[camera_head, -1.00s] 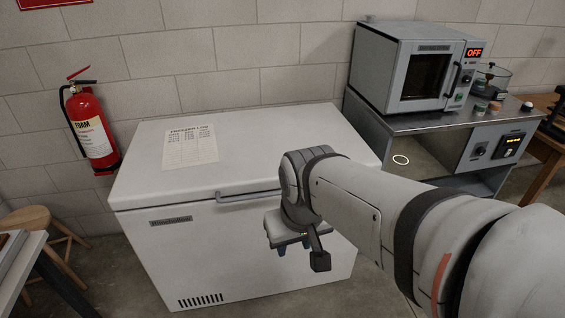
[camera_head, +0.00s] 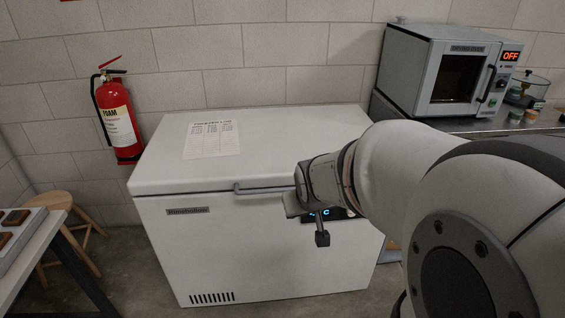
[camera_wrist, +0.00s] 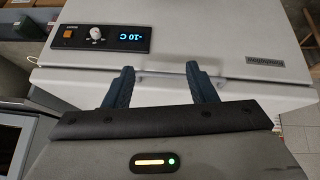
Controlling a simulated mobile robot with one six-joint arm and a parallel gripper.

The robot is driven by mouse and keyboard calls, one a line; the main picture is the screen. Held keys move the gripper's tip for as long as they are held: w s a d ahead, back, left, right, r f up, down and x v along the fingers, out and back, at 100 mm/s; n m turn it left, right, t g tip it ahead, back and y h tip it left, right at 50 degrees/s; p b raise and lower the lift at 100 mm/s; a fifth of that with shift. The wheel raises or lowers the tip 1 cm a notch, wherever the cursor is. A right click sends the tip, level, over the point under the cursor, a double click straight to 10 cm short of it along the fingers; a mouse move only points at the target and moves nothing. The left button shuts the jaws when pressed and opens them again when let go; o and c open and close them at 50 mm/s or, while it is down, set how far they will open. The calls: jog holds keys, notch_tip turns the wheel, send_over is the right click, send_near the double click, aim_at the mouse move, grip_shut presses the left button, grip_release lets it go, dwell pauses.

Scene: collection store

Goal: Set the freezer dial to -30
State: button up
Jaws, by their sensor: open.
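The white chest freezer (camera_head: 240,245) stands against the wall, its lid shut. In the wrist view its black control panel (camera_wrist: 78,46) is at the upper left, with a round pale dial (camera_wrist: 96,34), an orange switch (camera_wrist: 68,33) and a blue display (camera_wrist: 131,37) that appears to read -10 C. In the head view my wrist hides most of the panel; only part of the lit display (camera_head: 321,212) shows. My gripper (camera_wrist: 161,76) is open and empty, its two dark fingers pointing towards the freezer front. The dial is left of the fingers in the wrist view, apart from them.
The lid handle (camera_head: 265,189) runs along the front edge near my wrist. A paper log sheet (camera_head: 211,139) lies on the lid. An oven (camera_head: 440,70) stands on a steel bench at right. A fire extinguisher (camera_head: 119,122) hangs at left, above a wooden stool (camera_head: 82,225).

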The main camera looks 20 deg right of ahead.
jog(key=w+d+f+t+h+b, duration=0.1)
jog(key=w+d+f+t+b, duration=0.4)
jog(key=d+f, duration=0.55)
jog(key=w+d+f+t+h+b, duration=0.1)
jog(key=w+d+f+t+b, duration=0.2)
jog(key=w+d+f+b, duration=0.5)
jog(key=s+d+f+m+t+b, duration=0.1)
jog(key=s+d+f+t+b, duration=0.3)
jog(key=d+f, duration=0.4)
jog(key=a+x, duration=0.1)
jog(key=x, duration=0.5)
jog(key=shift+w+f+b, duration=0.3)
jog(key=shift+f+b, duration=0.15)
jog(key=shift+f, duration=0.05)
jog(key=c, duration=0.9)
jog(key=shift+a, duration=0.1)
jog(key=shift+c, duration=0.3)
